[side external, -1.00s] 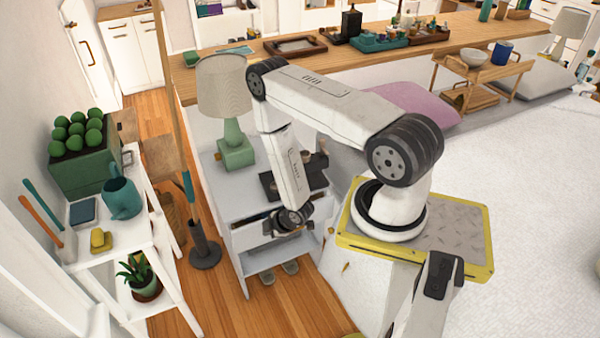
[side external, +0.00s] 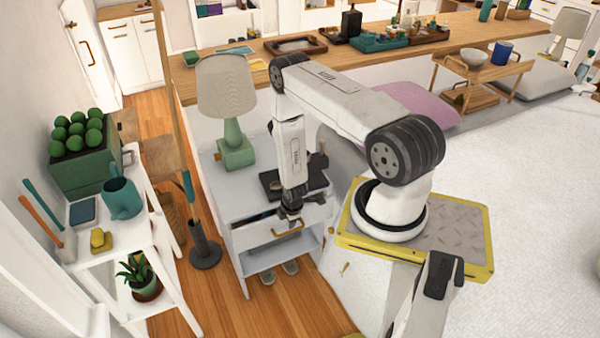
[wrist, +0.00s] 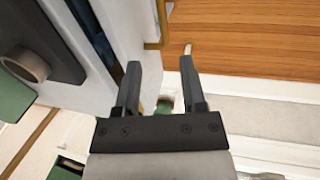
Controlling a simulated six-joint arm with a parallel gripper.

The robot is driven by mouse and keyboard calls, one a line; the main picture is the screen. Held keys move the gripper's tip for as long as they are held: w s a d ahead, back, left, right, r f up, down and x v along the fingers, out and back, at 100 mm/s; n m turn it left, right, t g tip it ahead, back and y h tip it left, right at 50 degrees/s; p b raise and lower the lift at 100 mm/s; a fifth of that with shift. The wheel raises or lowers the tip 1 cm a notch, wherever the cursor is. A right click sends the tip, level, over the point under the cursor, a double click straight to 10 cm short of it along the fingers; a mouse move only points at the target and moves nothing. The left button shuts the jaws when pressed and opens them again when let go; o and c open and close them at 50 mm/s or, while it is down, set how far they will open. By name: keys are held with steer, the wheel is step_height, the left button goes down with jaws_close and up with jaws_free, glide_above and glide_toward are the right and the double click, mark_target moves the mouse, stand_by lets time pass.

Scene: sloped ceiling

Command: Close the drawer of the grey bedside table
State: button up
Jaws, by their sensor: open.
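The grey bedside table (side external: 225,192) stands left of my base in the side view. Its drawer (side external: 255,235) is a little open, with a dark gap behind the front. My gripper (wrist: 160,65) is open and empty. In the side view my gripper (side external: 291,216) points down by the drawer's top edge; whether it touches is unclear.
A green lamp (side external: 235,147) and a dark tray (side external: 270,183) with a cup stand on the table top. Slippers (side external: 290,267) lie below the table. A dark floor vase (side external: 203,245) stands to its left. Wooden floor in front is mostly clear.

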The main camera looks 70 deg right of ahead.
mark_target(290, 231)
steer(key=shift+s+d+f+g, duration=0.15)
steer(key=shift+s+d+g, duration=0.1)
steer(key=shift+d+g, duration=0.2)
steer(key=shift+f, duration=0.1)
steer(key=shift+w+d+f, duration=0.15)
steer(key=shift+d+f, duration=0.05)
steer(key=shift+f, duration=1.05)
steer(key=shift+w+d+f, duration=0.15)
steer(key=shift+w+f, duration=0.05)
steer(key=shift+f, duration=1.05)
steer(key=shift+w+d+f, duration=0.15)
steer(key=shift+d+f, duration=0.05)
steer(key=shift+f, duration=1.05)
jaws_close()
